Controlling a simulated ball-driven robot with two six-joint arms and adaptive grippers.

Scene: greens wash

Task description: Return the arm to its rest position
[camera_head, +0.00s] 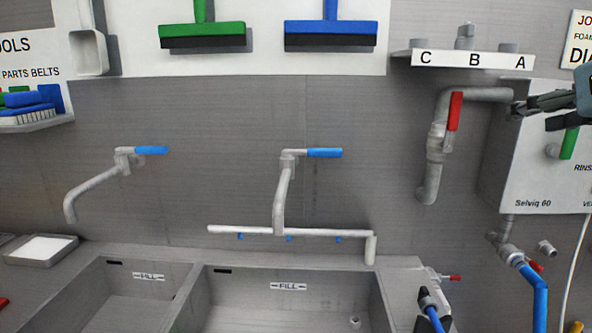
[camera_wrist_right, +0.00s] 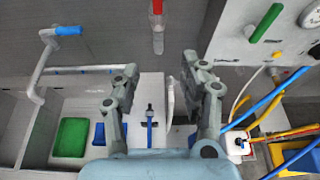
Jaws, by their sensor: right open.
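My right gripper (camera_head: 540,108) comes in from the right edge in the head view, in front of the grey box marked Selviq 60 (camera_head: 531,185). Its fingers point left, toward the pipe with the red handle (camera_head: 454,111). In the right wrist view the two fingers of the gripper (camera_wrist_right: 160,66) are spread apart with nothing between them. My left gripper and arm are in neither view.
A sink with two basins (camera_head: 285,268) lies below two blue-handled taps (camera_head: 325,153). A shelf marked C B A (camera_head: 440,60) is above the red-handled pipe. A green handle (camera_wrist_right: 265,22), a gauge and coloured hoses (camera_wrist_right: 256,103) lie right of the gripper in the wrist view.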

